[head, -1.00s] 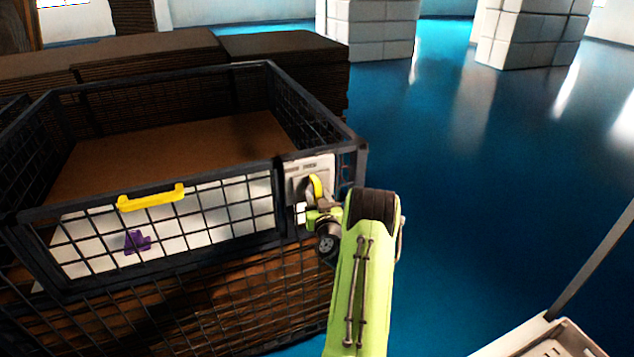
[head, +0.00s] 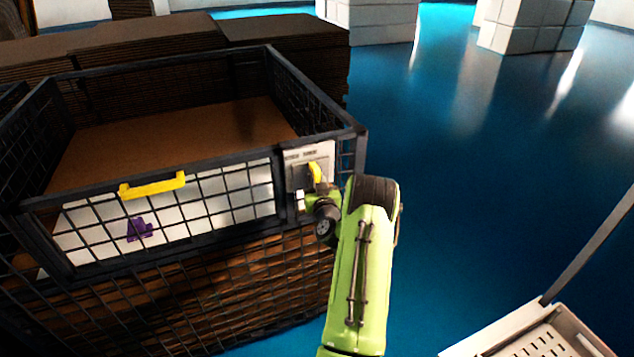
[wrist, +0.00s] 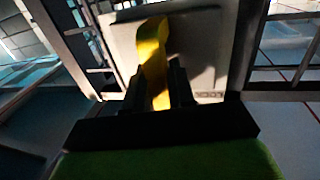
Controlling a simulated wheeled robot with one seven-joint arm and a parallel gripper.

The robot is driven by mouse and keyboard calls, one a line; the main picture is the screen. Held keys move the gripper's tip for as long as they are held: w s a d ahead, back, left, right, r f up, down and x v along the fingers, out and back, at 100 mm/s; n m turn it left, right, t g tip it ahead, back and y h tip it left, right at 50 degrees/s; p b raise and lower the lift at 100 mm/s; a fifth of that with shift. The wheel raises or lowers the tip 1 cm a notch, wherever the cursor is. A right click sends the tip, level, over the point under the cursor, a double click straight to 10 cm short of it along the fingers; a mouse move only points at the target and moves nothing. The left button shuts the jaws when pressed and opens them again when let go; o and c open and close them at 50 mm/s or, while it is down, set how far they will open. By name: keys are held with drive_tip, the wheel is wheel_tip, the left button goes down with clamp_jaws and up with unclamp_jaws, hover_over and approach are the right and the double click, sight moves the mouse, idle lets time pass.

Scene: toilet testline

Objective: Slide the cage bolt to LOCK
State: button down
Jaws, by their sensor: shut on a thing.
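The cage (head: 160,203) is a dark wire-mesh crate on the left in the head view. Its bolt plate (head: 320,151) is a pale panel at the front right corner, with small dark lettering too small to read there. The yellow bolt handle (head: 315,171) stands out from the plate. In the wrist view the yellow bolt handle (wrist: 152,60) rises between the two dark fingers of my gripper (wrist: 160,88), which is shut on it. My arm hides part of the plate's lower right in the head view.
A yellow bar handle (head: 152,185) is on the cage's front panel, and a purple object (head: 139,229) shows behind the mesh. Stacked brown sheets (head: 285,45) stand behind. A pale tray (head: 540,340) is at lower right. Blue floor is clear on the right.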

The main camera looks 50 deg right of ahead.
sight(296, 178)
drive_tip(key=w+a, duration=0.2)
drive_tip(key=a, duration=0.1)
drive_tip(key=w+a, duration=0.1)
drive_tip(key=a, duration=0.1)
drive_tip(key=shift+b, duration=0.35)
drive_tip(key=c, duration=1.4)
unclamp_jaws()
drive_tip(key=o, duration=0.3)
drive_tip(key=shift+w+a, duration=0.1)
drive_tip(key=shift+a, duration=0.05)
